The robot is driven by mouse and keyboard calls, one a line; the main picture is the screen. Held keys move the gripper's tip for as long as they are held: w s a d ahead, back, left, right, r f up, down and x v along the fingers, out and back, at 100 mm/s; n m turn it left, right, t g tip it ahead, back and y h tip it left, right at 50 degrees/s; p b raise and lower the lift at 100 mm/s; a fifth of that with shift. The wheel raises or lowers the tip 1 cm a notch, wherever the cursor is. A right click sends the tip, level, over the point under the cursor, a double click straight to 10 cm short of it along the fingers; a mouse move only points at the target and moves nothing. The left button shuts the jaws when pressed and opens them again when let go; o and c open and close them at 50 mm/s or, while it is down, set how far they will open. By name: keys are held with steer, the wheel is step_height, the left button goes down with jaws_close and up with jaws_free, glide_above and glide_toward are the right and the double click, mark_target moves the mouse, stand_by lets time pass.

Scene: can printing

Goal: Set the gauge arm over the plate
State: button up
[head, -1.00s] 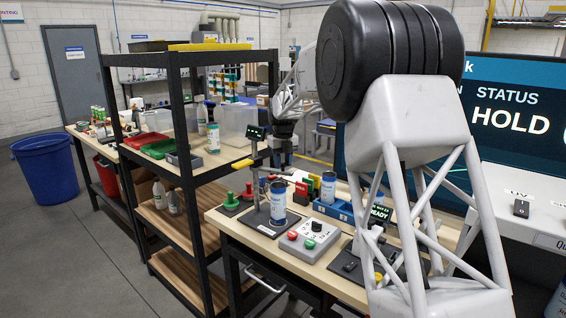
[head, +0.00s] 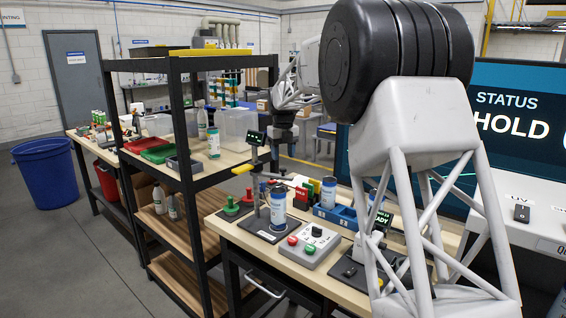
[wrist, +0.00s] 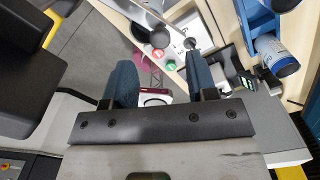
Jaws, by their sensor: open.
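The gauge stand (head: 264,192) is an upright post with a small green-lit display (head: 255,138) near its top. A white and blue can (head: 278,202) stands upright on the plate. My gripper (wrist: 161,75) is open in the wrist view, with nothing seen between its two blue-grey fingers. In the head view my wrist hangs above and behind the gauge stand, and the fingertips cannot be made out clearly.
A control box (head: 311,246) with red and green buttons sits right of the plate. Behind are a blue tray (head: 338,216) and another can (head: 328,192). A black shelf rack (head: 188,110) stands close on the left. Green and red knobbed pieces stand left of the plate.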

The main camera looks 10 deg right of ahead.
steer(key=shift+r, duration=1.4)
